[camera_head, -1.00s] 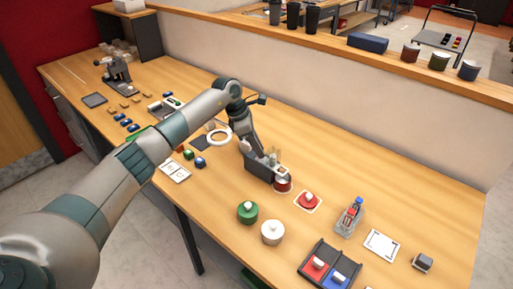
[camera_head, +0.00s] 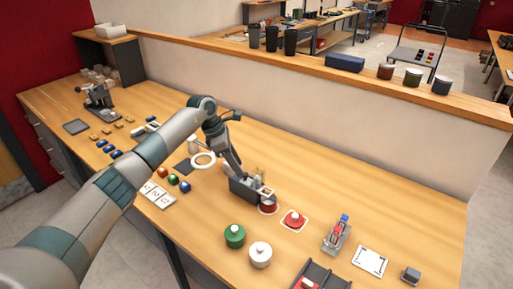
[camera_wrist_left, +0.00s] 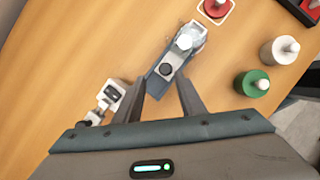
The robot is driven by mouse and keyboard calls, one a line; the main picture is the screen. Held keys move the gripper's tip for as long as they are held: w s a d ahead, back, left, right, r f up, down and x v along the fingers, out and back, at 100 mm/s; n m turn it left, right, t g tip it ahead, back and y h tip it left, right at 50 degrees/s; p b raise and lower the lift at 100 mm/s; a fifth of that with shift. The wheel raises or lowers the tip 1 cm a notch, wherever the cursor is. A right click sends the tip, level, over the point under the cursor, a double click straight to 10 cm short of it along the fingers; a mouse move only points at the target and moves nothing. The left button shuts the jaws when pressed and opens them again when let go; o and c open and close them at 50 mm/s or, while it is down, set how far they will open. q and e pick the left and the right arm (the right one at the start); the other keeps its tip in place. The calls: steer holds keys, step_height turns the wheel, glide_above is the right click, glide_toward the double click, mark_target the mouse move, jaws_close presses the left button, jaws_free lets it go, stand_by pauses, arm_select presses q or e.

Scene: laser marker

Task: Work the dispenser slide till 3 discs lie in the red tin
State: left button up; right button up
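The dispenser (camera_head: 243,188) is a dark grey block with pale upright parts on the table; in the wrist view its body (camera_wrist_left: 160,84) bears a black round knob and a white round piece. The head view shows my left gripper (camera_head: 236,171) just above the dispenser. My right gripper is not in view.
A green pot (camera_head: 234,236) and a white pot (camera_head: 260,255) stand in front. Bare table lies behind the dispenser.

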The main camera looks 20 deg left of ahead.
arm_select(q)
steer(key=b+v, duration=0.5)
steer(key=v, duration=1)
steer(key=s+d+r+h+p, duration=0.3)
steer(key=s+d, duration=0.3)
steer(key=d, duration=0.3)
steer(key=s+d+r+h+p, duration=0.3)
steer(key=s+d+h+p, duration=0.3)
steer(key=s+d, duration=0.1)
steer(key=shift+d+r+t, duration=0.4)
steer(key=shift+d, duration=0.5)
